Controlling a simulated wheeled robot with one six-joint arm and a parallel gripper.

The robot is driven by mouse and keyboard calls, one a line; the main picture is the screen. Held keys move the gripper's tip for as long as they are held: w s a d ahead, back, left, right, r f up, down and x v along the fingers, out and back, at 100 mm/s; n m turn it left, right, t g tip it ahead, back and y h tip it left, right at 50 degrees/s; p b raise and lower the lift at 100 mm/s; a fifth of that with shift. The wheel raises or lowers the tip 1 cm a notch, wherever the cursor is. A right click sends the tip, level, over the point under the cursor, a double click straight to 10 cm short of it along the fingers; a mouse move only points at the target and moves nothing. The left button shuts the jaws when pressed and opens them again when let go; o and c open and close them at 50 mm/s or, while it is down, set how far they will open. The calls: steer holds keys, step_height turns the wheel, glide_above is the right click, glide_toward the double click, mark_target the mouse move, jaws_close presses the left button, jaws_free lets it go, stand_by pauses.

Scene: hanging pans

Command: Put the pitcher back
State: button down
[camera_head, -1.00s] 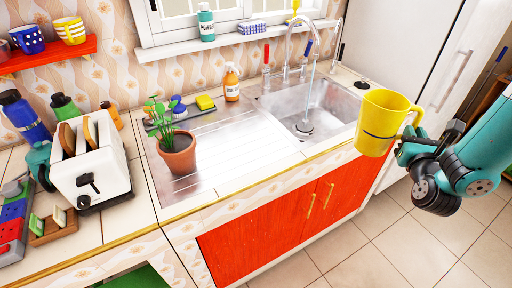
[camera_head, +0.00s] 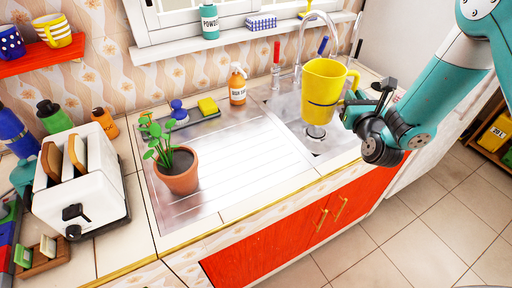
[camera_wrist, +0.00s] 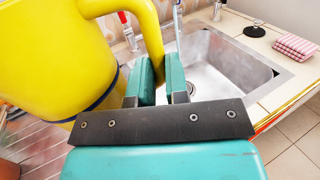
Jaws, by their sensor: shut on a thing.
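The yellow pitcher (camera_head: 325,88) is held upright above the front of the sink, with a dark band low around its body. My gripper (camera_head: 352,112) is on its right side, shut on its handle. In the wrist view the pitcher (camera_wrist: 60,50) fills the upper left, and its handle passes between the fingers of my gripper (camera_wrist: 160,75). The pitcher covers part of the sink and tap in the head view.
The metal sink (camera_head: 285,105) lies below the pitcher, with a tap (camera_head: 318,20) behind it. A potted plant (camera_head: 178,170) stands on the drainboard (camera_head: 245,150). A white toaster (camera_head: 80,180) is at left. A red shelf (camera_head: 45,55) holds mugs at upper left.

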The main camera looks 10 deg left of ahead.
steer(key=a+r+n+g+y+p, duration=0.1)
steer(key=a+r+n+y, duration=0.15)
steer(key=a, duration=0.55)
steer(key=a+r+n+g+y+p, duration=0.15)
steer(key=a+y, duration=0.25)
steer(key=a, duration=0.5)
steer(key=shift+t, duration=0.25)
steer(key=shift+w+a+f+b, duration=0.1)
steer(key=shift+w+f+b, duration=0.1)
steer(key=shift+f+b, duration=4.05)
steer(key=shift+w+f+b, duration=0.2)
steer(key=shift+f+b, duration=2.8)
steer(key=shift+f, duration=2.4)
steer(key=shift+f, duration=0.15)
steer(key=shift+f, duration=0.15)
steer(key=c, duration=1.1)
jaws_free()
steer(key=shift+r, duration=0.2)
